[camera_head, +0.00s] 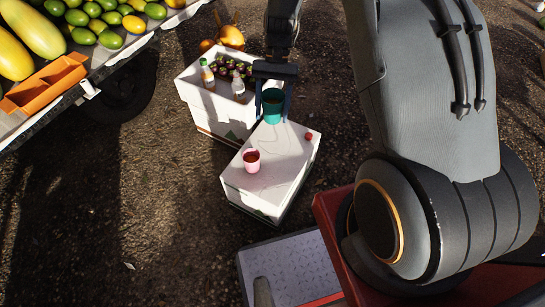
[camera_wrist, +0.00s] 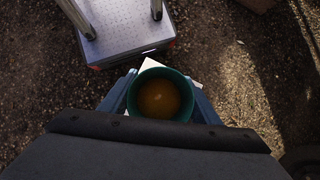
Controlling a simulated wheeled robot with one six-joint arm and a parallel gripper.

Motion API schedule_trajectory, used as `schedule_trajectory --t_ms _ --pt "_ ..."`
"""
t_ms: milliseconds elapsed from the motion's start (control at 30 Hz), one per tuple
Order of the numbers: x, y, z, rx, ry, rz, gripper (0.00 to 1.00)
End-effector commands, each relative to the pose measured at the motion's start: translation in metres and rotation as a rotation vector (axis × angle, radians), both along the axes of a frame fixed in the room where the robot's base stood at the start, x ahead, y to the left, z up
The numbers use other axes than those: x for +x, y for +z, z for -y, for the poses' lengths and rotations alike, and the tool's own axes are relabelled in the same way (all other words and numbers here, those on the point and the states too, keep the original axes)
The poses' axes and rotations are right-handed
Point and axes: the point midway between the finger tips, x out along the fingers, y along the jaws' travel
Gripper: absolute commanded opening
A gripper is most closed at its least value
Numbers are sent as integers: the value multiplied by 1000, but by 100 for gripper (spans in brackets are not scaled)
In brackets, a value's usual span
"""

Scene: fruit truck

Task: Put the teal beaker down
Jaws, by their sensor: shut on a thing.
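The teal beaker (camera_head: 272,106) is held between the fingers of my gripper (camera_head: 273,92), over the far end of a white box (camera_head: 275,155). In the wrist view the beaker (camera_wrist: 159,76) is seen from above, with an orange-brown content inside, between the two blue fingers (camera_wrist: 160,98). My gripper is shut on it. The beaker looks upright. I cannot tell whether its base touches the box top. The wrist view shows only a small pale part of the box (camera_wrist: 150,63) behind the beaker.
A pink cup (camera_head: 251,161) with dark red content stands on the white box's left side. A small red thing (camera_head: 308,136) lies near its right edge. The box's middle is clear.

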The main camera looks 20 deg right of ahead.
Motion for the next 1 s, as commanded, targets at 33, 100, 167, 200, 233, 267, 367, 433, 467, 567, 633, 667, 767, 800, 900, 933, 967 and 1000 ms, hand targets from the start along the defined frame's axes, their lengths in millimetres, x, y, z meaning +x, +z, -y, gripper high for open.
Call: schedule_trajectory --t_ms 33,100,167,200,233,267,367,433,467,567,633,667,767,800,900,933,967,1000 --pt "6 -14 -2 0 -45 0 29" --pt "11 -23 -5 -1 -115 -1 29" --pt "16 -31 -8 -2 -174 -1 29" --pt "20 -36 -9 -2 -214 0 29" --pt "22 -40 -10 -2 -244 -1 29" --pt "25 -44 -11 -3 -274 -2 29" --pt "34 -57 -14 -3 -375 -2 29" --pt "40 -66 -16 -3 -445 -3 29" --pt "43 -69 -17 -4 -474 -3 29" --pt "52 -82 -18 -4 -576 -6 29" --pt "59 -91 -19 -6 -646 -5 29" --pt "62 -95 -19 -5 -677 -7 29" --pt "71 -108 -20 -5 -776 -7 29" --pt "75 -112 -20 -6 -818 -8 29" --pt "85 -125 -19 -6 -920 -10 29" --pt "87 -129 -19 -7 -950 -11 29" --pt "90 -133 -18 -6 -981 -11 29" --pt "94 -138 -18 -6 -1021 -11 29"
